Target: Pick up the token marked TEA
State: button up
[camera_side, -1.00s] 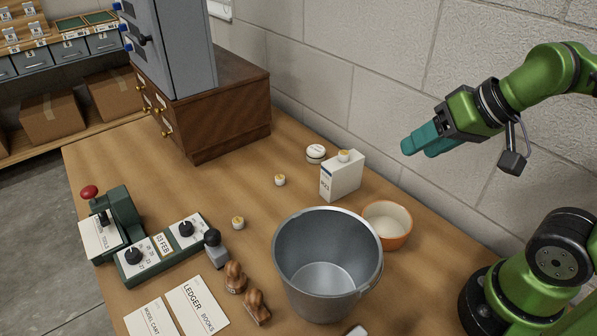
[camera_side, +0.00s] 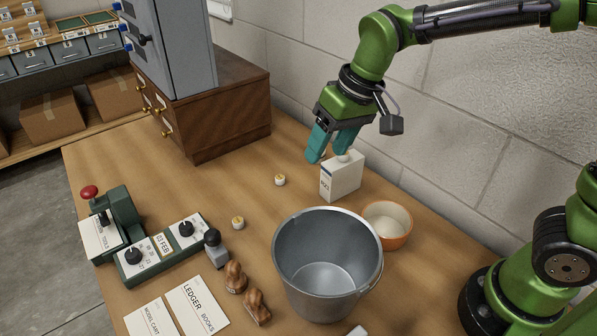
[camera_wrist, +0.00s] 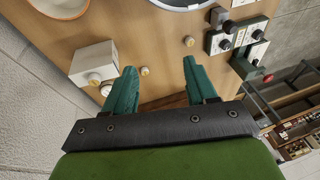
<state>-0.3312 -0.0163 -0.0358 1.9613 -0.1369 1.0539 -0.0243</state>
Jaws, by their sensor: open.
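Several small white tokens with yellowish tops are in view; their markings are too small to read, so I cannot tell which says TEA. One token (camera_side: 280,180) lies on the bench left of the white box, and another (camera_side: 238,223) lies near the green stamping device. In the wrist view one token (camera_wrist: 145,71) shows just right of the left fingertip, and another (camera_wrist: 189,41) lies farther off. My gripper (camera_side: 327,156), with teal fingers, is open and empty beside and above the white box (camera_side: 341,180). The wrist view also shows the open gripper (camera_wrist: 159,65).
A wooden cabinet (camera_side: 215,125) stands behind left, and the block wall (camera_side: 440,150) is close at right. Bench left of the box is mostly clear.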

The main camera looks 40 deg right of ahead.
jog(key=w+a+f+n+g+h, duration=0.25)
jog(key=w+a+f, duration=0.45)
jog(key=w+a, duration=0.45)
jog(key=t, duration=0.1)
send_over(238, 220)
jog(key=s, duration=0.1)
jog(key=shift+y, duration=0.25)
jog(key=f, duration=0.9)
jog(key=shift+a+f, duration=0.1)
jog(key=shift+a, duration=0.2)
jog(key=shift+w+d+f, duration=0.1)
jog(key=shift+w+f, duration=0.05)
jog(key=shift+f, duration=0.7)
jog(key=shift+w+d+f, duration=0.1)
jog(key=shift+w+f, duration=0.05)
jog(key=shift+f, duration=0.75)
jog(key=shift+w+d+f, duration=0.1)
jog(key=shift+w+f, duration=0.05)
jog(key=shift+f, duration=0.7)
jog(key=shift+c, duration=0.5)
grip_shut()
